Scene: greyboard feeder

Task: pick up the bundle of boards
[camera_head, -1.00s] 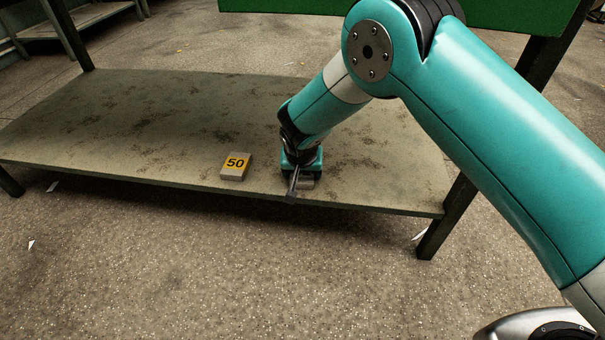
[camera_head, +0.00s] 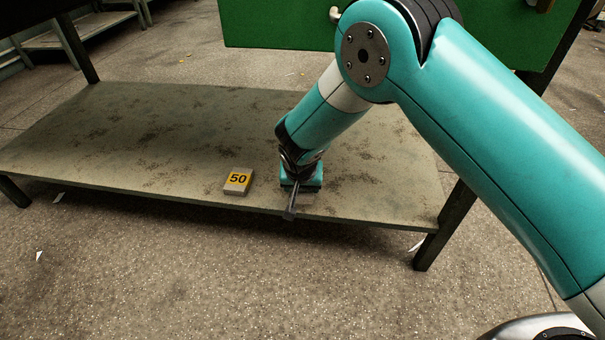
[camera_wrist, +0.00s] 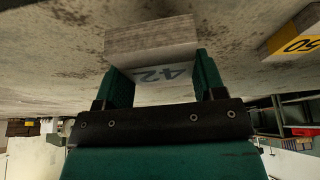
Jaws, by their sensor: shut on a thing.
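My gripper (camera_head: 292,200) is over the front edge of the low shelf (camera_head: 190,125), pointing down. In the wrist view, my gripper (camera_wrist: 164,78) has one green finger on each side of a grey bundle of boards (camera_wrist: 150,38) and is shut on it. The bundle has a pale label with a dark "42" that appears upside down. In the head view the gripper hides most or all of the bundle. I cannot tell whether it is clear of the shelf.
A second small bundle with a yellow "50" label (camera_head: 238,182) lies on the shelf just left of my gripper. It also shows in the wrist view (camera_wrist: 296,42). A green cabinet or drawer front (camera_head: 285,28) hangs above the shelf. The shelf's left part is bare.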

